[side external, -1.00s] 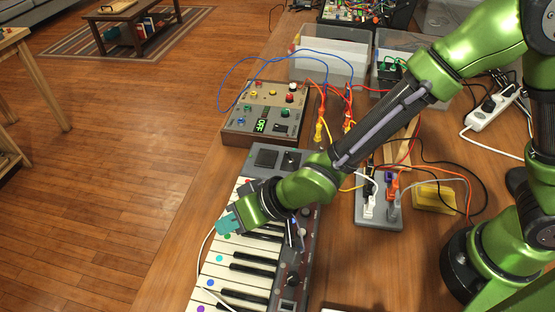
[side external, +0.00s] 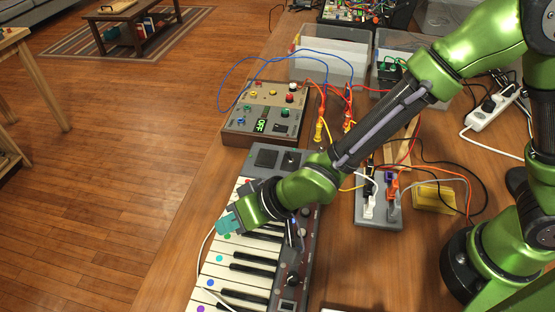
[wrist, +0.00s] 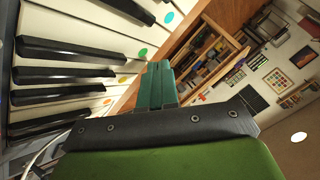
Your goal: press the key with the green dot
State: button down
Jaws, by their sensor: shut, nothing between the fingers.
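The keyboard (side external: 262,256) lies on the bench with coloured dots on its white keys. The key with the green dot (side external: 227,237) shows just below my gripper's teal fingertips in the side external view. In the wrist view, the green dot (wrist: 143,53) sits just beyond and left of the closed fingertips. My gripper (side external: 226,222) is shut and empty, at the dotted ends of the keys. Its two teal fingers (wrist: 155,68) are together in the wrist view. I cannot tell whether the fingertips touch a key. My gripper hides some neighbouring keys in the side external view.
In the wrist view, a cyan dot (wrist: 169,17) and an orange dot (wrist: 107,101) lie on other keys. A control box (side external: 265,115) with knobs and cables stands behind the keyboard. A grey power strip (side external: 379,205) with plugs lies to the right.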

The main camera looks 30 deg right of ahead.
aim_at(233, 236)
jog(key=shift+f, duration=0.2)
jog(key=shift+f, duration=0.25)
jog(key=shift+f, duration=0.55)
dwell(0.7)
jog(key=shift+r, duration=1)
jog(key=shift+r, duration=2.5)
